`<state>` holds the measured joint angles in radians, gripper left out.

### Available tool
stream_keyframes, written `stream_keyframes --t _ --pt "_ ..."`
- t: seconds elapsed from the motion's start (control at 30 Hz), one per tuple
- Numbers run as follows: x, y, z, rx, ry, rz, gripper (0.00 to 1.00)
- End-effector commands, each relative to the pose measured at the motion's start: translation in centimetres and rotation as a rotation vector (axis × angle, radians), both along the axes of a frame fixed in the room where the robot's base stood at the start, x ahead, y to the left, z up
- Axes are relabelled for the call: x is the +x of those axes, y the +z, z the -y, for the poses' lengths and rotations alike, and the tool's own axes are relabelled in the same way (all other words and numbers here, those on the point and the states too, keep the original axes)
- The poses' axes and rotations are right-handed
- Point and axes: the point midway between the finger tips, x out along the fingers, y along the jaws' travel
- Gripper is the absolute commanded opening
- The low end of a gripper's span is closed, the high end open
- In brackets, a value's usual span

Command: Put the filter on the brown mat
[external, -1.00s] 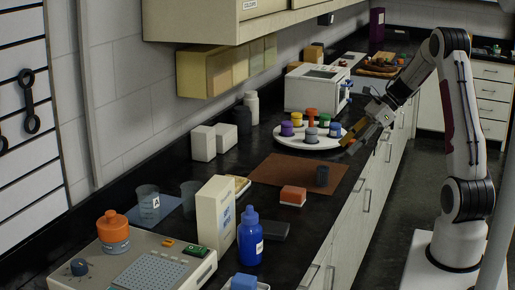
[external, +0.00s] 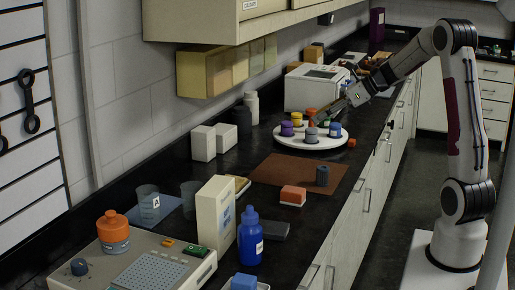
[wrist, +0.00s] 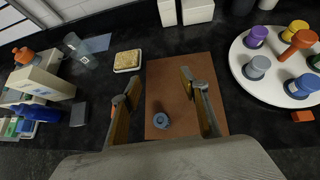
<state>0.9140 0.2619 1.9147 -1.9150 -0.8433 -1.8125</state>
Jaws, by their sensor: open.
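A small dark grey-blue cylinder (external: 322,176), possibly the filter, stands upright on the brown mat (external: 275,171), near its right corner. In the wrist view the cylinder (wrist: 161,121) sits on the near part of the mat (wrist: 165,82), seen between my fingers and apart from them. My gripper (wrist: 158,78) is open, with nothing between its fingers. In the external view my gripper (external: 328,116) is above the round white tray, beyond the mat.
The round white tray (external: 298,144) holds several coloured cylinders. A small orange block (external: 351,143) lies beside it. A red-and-white block (external: 292,195) sits at the mat's near edge. A blue bottle (external: 249,240) and white box (external: 216,212) stand nearer. Much of the mat is bare.

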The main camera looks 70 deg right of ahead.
Motion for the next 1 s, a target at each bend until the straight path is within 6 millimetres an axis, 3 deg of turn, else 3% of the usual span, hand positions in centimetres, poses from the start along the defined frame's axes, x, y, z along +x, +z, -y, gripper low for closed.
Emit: stream_keyframes --t 0.2,0.5,0.77,1.0 --pt "3.0 6.1 -1.8 0.162 -0.303 0.123 0.44" --pt "2.8 12.1 -4.4 0.503 -0.695 0.280 0.44" --pt "-0.4 14.1 -7.4 0.875 -1.010 0.369 0.44" --pt "-5.0 13.1 -11.0 1.248 -1.295 0.384 0.44"
